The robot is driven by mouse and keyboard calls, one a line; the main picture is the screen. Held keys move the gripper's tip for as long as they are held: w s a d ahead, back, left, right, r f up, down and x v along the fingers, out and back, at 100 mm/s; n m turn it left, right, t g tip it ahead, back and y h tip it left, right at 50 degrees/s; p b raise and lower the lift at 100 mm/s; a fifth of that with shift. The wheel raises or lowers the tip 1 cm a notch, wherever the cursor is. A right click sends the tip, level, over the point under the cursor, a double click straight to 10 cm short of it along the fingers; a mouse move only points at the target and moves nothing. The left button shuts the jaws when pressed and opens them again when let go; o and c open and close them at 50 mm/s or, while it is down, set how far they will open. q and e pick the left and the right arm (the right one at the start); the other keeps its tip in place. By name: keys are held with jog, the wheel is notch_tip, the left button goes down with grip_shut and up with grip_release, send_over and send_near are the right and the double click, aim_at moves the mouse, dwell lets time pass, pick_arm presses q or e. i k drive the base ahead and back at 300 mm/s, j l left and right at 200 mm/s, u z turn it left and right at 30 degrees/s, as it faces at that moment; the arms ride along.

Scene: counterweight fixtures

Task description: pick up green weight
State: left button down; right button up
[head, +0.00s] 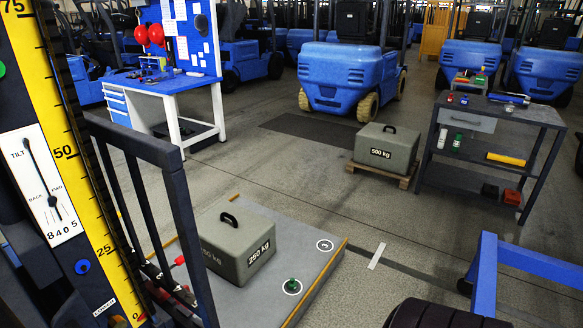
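A small green weight (292,284) stands on a white round mark near the front right of a low grey platform (302,258). It looks like a small knob-shaped piece. A second white round mark (325,245) lies further back on the platform, with a small dark spot at its centre. A large grey block marked 250 kg (240,262), with a black handle, sits on the platform left of the green weight. Neither of my grippers shows in the head view.
A forklift mast with a yellow scale (62,150) and dark bars fills the left. A 500 kg block (386,150) sits on a pallet. A dark cart (492,113) holds small items at right. A blue frame (487,265) and dark tyre (440,314) are in front.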

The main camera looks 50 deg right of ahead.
aim_at(293, 284)
jog(key=z, duration=1.7)
